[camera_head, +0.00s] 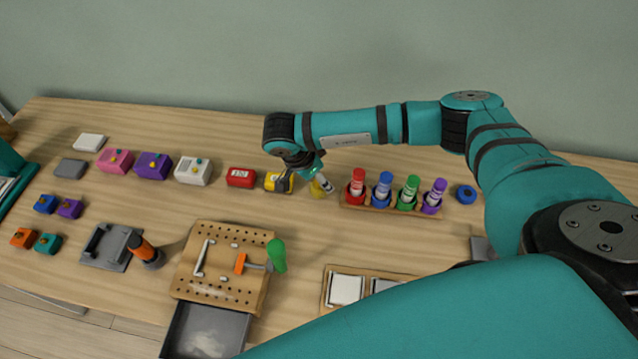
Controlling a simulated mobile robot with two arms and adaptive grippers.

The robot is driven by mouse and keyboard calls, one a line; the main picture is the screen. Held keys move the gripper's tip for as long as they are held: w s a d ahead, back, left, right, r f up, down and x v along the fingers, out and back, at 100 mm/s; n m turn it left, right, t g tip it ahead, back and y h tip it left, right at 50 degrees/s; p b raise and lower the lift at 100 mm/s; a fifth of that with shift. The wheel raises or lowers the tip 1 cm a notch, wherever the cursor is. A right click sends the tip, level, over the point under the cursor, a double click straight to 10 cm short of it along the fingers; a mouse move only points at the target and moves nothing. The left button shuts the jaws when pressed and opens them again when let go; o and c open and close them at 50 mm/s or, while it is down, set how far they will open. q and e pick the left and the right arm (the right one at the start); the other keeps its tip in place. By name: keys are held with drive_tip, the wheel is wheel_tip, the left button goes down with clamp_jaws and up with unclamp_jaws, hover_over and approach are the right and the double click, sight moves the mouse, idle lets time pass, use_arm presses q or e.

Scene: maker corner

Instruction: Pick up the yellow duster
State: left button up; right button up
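A small yellow item with a pale grey-white part (321,187), which looks like the yellow duster, lies on the wooden table left of the marker rack. My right arm reaches in from the right, across the back of the table. Its gripper (299,175) points down just left of the duster, close to it. A yellow-and-black block (277,182) sits at the gripper's left side, partly covered by it. The fingers are small and partly hidden, so I cannot tell their opening or whether they touch anything. My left gripper is not in view.
A wooden rack (388,209) holds red, blue, green and purple markers right of the duster. A red timer (240,177) stands to the left. A pegboard (218,287) with tools lies in front. The table between the duster and pegboard is mostly clear.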

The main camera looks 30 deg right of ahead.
drive_tip(key=shift+c, duration=0.4)
clamp_jaws()
drive_tip(key=shift+r, duration=0.1)
drive_tip(key=shift+r, duration=0.5)
wheel_tip(320, 180, up, 2)
drive_tip(key=shift+b, duration=0.6)
drive_tip(key=s+a+r+b, duration=0.1)
drive_tip(key=s+a, duration=0.2)
drive_tip(key=s, duration=0.4)
drive_tip(key=s+a+r+b, duration=0.1)
drive_tip(key=s+a, duration=0.3)
drive_tip(key=s, duration=0.3)
drive_tip(key=shift+s+b, duration=0.25)
drive_tip(key=shift+b, duration=0.05)
